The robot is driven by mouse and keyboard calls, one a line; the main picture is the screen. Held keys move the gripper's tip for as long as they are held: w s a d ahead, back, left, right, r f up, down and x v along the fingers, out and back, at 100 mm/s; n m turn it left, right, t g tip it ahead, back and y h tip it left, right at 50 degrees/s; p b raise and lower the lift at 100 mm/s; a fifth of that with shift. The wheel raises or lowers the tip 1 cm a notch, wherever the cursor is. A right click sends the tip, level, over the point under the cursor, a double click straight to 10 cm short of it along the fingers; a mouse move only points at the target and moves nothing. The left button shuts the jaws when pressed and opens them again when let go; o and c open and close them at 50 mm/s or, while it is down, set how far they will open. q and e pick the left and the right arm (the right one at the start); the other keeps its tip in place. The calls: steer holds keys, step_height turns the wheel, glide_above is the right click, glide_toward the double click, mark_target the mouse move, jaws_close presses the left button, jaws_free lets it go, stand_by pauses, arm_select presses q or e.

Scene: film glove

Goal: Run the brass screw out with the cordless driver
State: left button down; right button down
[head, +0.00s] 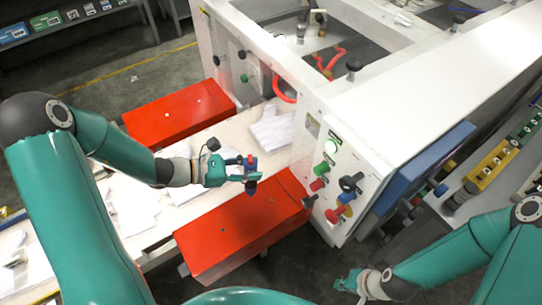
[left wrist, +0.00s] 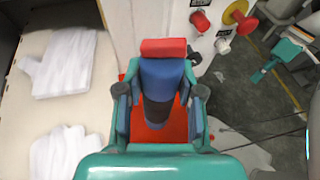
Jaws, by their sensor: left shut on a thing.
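My left gripper (head: 247,172) is shut on the cordless driver (head: 250,163), which has a blue body and a red end. I cannot make out the brass screw for certain; small spots show on the red covers. My right gripper (head: 348,284) is low at the bottom right, apart from the machine; its finger opening is unclear.
The near red cover (head: 225,240) and far red cover (head: 175,110) flank a pale bed with white film gloves (head: 272,128). The white machine panel (head: 335,180) carries several coloured knobs close to the right of the driver. Dark floor lies at the front.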

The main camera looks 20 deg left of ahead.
arm_select(q)
steer(key=w+d+r+h+b, duration=0.1)
steer(key=w+d+r, duration=0.1)
steer(key=w+d, duration=0.1)
steer(key=shift+w+d+m+g, duration=0.15)
steer(key=shift+d+m+g, duration=0.2)
steer(key=shift+d, duration=0.5)
steer(key=shift+b, duration=0.4)
